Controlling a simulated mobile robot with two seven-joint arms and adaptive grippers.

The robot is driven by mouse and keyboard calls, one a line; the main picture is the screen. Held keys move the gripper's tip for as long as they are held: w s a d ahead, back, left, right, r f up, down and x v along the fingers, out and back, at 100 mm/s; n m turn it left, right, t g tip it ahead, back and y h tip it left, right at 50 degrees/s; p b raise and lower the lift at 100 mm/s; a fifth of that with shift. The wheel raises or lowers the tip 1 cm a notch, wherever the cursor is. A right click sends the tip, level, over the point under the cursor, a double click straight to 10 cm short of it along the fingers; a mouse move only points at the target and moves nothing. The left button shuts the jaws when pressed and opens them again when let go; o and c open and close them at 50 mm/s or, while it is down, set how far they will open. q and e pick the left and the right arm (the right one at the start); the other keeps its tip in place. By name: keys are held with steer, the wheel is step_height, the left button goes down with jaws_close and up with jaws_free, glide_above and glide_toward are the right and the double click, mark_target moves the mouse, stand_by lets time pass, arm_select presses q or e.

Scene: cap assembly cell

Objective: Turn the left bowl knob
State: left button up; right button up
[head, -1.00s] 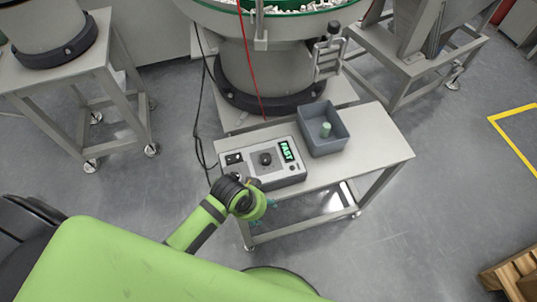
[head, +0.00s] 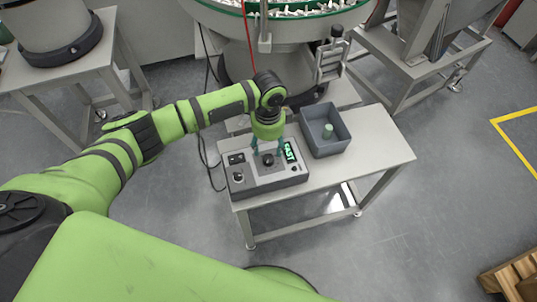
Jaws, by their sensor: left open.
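The control box (head: 262,178) sits on the small grey table. Its black knob (head: 267,160) is in the middle of its top face, left of a display (head: 290,151) with green letters reading FAST, partly covered by my gripper. My left gripper (head: 267,152) points down over the box, its teal fingers open and spread at the knob. I cannot tell whether they touch it. My right gripper is not in view.
A grey bin (head: 325,138) with a green cylinder (head: 327,131) stands right of the box. A large bowl feeder (head: 290,20) with white parts stands behind the table (head: 382,150). The table's right end is clear.

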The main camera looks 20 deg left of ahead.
mark_target(268, 158)
arm_select(q)
steer(key=shift+f, duration=3.2)
steer(key=c, duration=1.1)
